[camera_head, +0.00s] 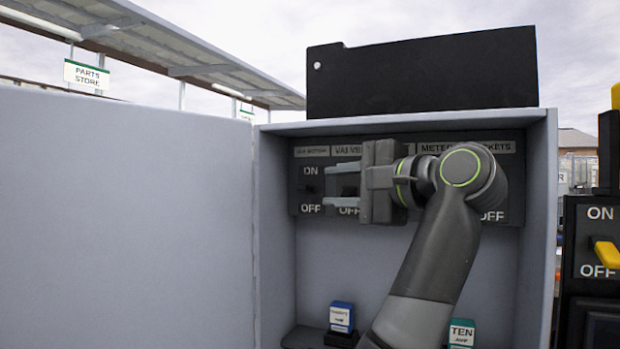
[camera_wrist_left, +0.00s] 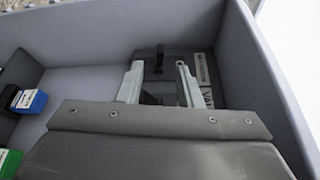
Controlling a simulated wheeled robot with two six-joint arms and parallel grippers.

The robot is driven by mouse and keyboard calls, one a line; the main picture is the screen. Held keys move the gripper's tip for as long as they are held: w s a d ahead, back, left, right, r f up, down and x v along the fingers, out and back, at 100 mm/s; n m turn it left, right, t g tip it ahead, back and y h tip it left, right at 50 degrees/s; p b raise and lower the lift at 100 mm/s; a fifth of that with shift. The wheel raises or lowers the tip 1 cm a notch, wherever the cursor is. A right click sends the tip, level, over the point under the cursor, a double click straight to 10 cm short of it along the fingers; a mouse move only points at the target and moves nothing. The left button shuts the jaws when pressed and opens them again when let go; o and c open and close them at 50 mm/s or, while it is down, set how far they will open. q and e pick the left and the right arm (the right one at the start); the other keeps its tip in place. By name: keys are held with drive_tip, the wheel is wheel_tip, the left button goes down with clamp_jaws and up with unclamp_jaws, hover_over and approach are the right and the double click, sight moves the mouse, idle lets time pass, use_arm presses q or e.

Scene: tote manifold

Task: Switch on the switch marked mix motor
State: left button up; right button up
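The leftmost switch (camera_head: 310,188) has a small dark lever between ON and OFF lettering, under a small label (camera_head: 310,152) that seems to read mix motor. I cannot tell its position for sure. My left gripper (camera_head: 327,185) is open, its two grey fingers pointing left at this switch from the right, one above the other. In the left wrist view a black lever (camera_wrist_left: 159,58) stands just beyond and between the fingertips (camera_wrist_left: 159,68), apparently untouched. My left gripper and arm hide most of the switches to the right. My right gripper is not in view.
The switches sit inside a grey cabinet (camera_head: 547,230) with its door (camera_head: 120,210) open at left. A blue-topped block (camera_head: 341,317) and a green-topped block (camera_head: 461,332) stand low inside. A black plate (camera_head: 425,75) stands on top. A yellow-handled switch (camera_head: 606,253) is outside at right.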

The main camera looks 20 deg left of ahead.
sight(307, 187)
use_arm(q)
drive_tip(key=p+x, duration=0.2)
drive_tip(key=x, duration=0.3)
drive_tip(key=shift+w+a+r, duration=0.1)
drive_tip(key=shift+a, duration=0.15)
drive_tip(key=shift+w+a, duration=0.2)
drive_tip(key=shift+a, duration=0.25)
drive_tip(key=shift+d, duration=0.1)
clamp_jaws()
